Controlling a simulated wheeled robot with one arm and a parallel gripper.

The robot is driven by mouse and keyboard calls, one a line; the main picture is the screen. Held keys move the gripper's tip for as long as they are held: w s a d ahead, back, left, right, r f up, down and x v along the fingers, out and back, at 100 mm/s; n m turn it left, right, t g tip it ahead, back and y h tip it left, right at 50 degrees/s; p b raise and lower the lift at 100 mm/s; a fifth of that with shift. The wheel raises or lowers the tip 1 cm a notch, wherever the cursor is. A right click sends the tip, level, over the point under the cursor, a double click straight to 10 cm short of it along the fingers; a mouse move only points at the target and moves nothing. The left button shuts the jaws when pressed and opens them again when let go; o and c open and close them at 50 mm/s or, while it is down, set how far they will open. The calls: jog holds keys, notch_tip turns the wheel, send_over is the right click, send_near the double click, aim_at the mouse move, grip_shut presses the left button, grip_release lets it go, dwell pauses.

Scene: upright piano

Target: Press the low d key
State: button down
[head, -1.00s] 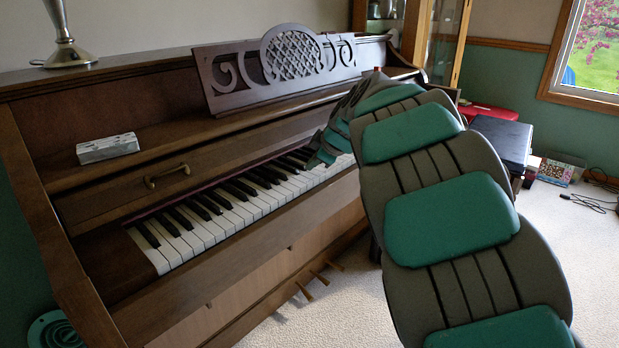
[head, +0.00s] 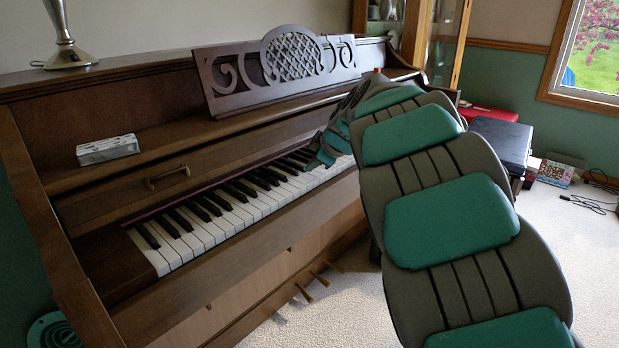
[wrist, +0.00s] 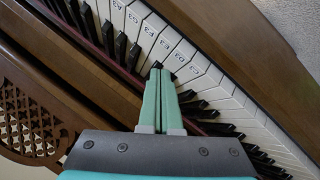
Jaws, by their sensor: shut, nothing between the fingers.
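The piano keyboard (head: 235,208) runs diagonally across the head view, with white and black keys. In the wrist view several white keys (wrist: 180,57) carry small printed letters, too small to read surely, so I cannot tell which is the low d key. My gripper (wrist: 160,74) is shut and empty, its two green fingers side by side. In the wrist view its tips overlap the keys near the ends of black keys, just below the labelled white ones. In the head view my gripper (head: 315,163) is at the keyboard's far right part. Whether it touches a key cannot be told.
A music stand (head: 285,70) rises behind the keys. A small white box (head: 108,149) sits on the piano's ledge at left, and a metal lamp base (head: 68,52) stands on top. The wooden front rail (wrist: 215,50) borders the keys. Carpet lies open in front.

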jog(key=shift+f+b, duration=1.05)
jog(key=shift+b, duration=0.75)
dwell(1.4)
jog(key=shift+r, duration=1.05)
jog(key=shift+r, duration=0.15)
jog(key=shift+r+p, duration=0.95)
jog(key=shift+r, duration=1.45)
